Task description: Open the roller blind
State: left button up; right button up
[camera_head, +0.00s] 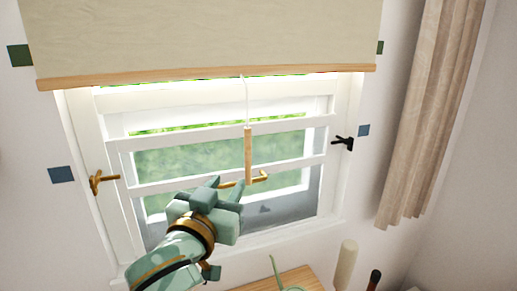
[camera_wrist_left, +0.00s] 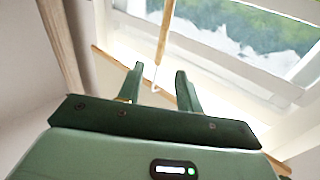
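The roller blind (camera_head: 200,40) is a beige sheet hanging across the top of the window, with a wooden bar (camera_head: 210,76) along its lower edge. A white cord hangs from the bar and ends in a slim wooden pull (camera_head: 248,155). My left gripper (camera_head: 226,187) is just left of the pull's lower end, fingers pointing up. In the left wrist view, its two fingers (camera_wrist_left: 159,88) are apart with nothing gripped. The pull (camera_wrist_left: 166,30) shows beyond the fingertips there, with a white cord end between them. My right gripper is not in view.
The white window frame (camera_head: 80,140) has a brass latch (camera_head: 103,181) at left and a black one (camera_head: 342,143) at right. A beige curtain (camera_head: 430,110) hangs at right. A wooden surface (camera_head: 290,282) with a pale cylinder (camera_head: 346,262) lies low.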

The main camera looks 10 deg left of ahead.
aim_at(247, 157)
pick_arm(q)
jog(key=shift+n+g+y, duration=0.3)
jog(key=w, duration=1.6)
jog(key=shift+a+f+p, duration=0.1)
jog(key=shift+f+p, duration=0.3)
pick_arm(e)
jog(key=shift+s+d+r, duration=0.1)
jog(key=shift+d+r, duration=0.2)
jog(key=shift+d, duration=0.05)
pick_arm(q)
grip_shut()
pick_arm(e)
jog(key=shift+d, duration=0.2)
